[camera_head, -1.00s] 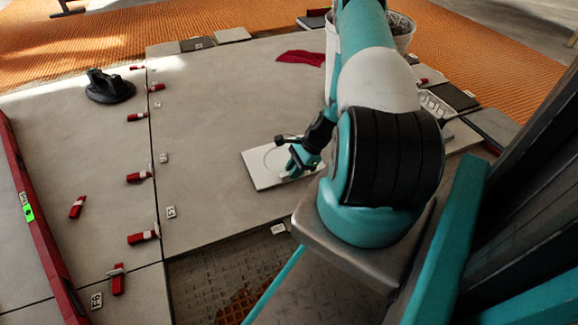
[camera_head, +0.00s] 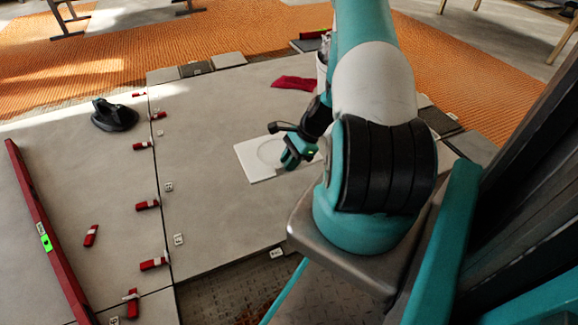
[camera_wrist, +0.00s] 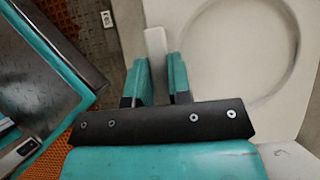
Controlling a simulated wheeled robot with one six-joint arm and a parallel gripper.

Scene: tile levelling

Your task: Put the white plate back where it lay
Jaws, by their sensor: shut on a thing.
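The white plate (camera_head: 252,163) is square with a round ring on its face. In the head view it shows over the large grey slab (camera_head: 205,205), at the left of my gripper (camera_head: 297,152). In the wrist view the plate (camera_wrist: 205,90) fills the upper right, and a narrow white piece (camera_wrist: 155,45) stands between the two teal fingers of my gripper (camera_wrist: 161,72). The gripper is shut on this piece, which looks like part of the plate. My gripper covers the plate's right side in the head view. I cannot tell whether the plate touches the slab.
A black suction lifter (camera_head: 114,116) stands on the slab at far left. Red wedges (camera_head: 153,264) line the joint. A red level (camera_head: 45,235) lies at left. A red cloth (camera_head: 293,83) lies behind the plate. An open bay (camera_head: 232,288) is in front of the slab.

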